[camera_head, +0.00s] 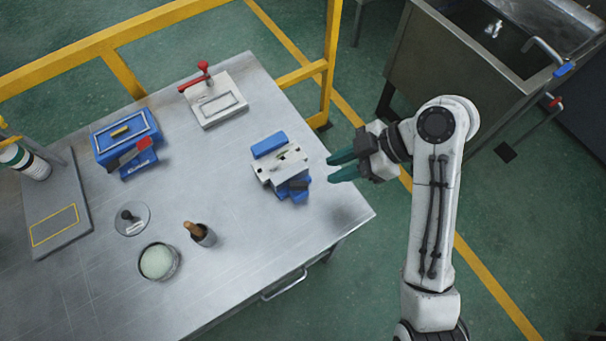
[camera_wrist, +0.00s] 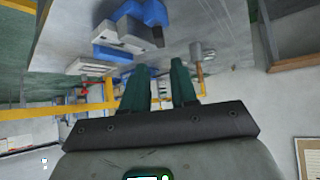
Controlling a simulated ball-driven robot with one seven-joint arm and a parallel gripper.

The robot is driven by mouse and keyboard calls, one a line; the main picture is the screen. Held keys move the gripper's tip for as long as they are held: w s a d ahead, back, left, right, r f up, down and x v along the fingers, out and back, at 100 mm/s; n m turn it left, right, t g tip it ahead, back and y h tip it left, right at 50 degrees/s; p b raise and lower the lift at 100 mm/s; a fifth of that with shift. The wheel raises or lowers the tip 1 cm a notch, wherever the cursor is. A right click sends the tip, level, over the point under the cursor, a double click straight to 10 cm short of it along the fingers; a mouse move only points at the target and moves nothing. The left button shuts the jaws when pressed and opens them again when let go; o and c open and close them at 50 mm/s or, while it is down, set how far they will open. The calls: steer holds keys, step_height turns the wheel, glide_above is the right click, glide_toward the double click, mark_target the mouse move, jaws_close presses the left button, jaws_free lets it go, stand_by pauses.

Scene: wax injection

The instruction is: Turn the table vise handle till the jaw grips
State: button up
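The table vise (camera_head: 268,178), blue with pale grey-white jaw blocks, stands near the right edge of the metal table (camera_head: 240,240). Small dark parts show on its near right side; I cannot make out the handle clearly. In the wrist view the vise (camera_wrist: 122,38) is upper left of the fingers, with a dark grey block (camera_wrist: 156,37) at its end. My gripper (camera_head: 330,170) has two green fingers, pointing left toward the vise. They are apart and empty, a short distance right of the vise and not touching it. It also shows in the wrist view (camera_wrist: 164,72).
A white plate with a red clamp (camera_head: 215,98), a blue box (camera_head: 125,135), a bowl (camera_head: 160,262), a wooden-handled tool in a cup (camera_head: 200,234) and a round lid (camera_head: 132,218) stand on the table. A yellow rail (camera_head: 330,60) runs behind. A sink (camera_head: 470,60) is at upper right.

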mark_target(300, 184)
steer(key=b+x, duration=0.2)
steer(key=x, duration=0.8)
steer(key=shift+c, duration=0.2)
jaws_close()
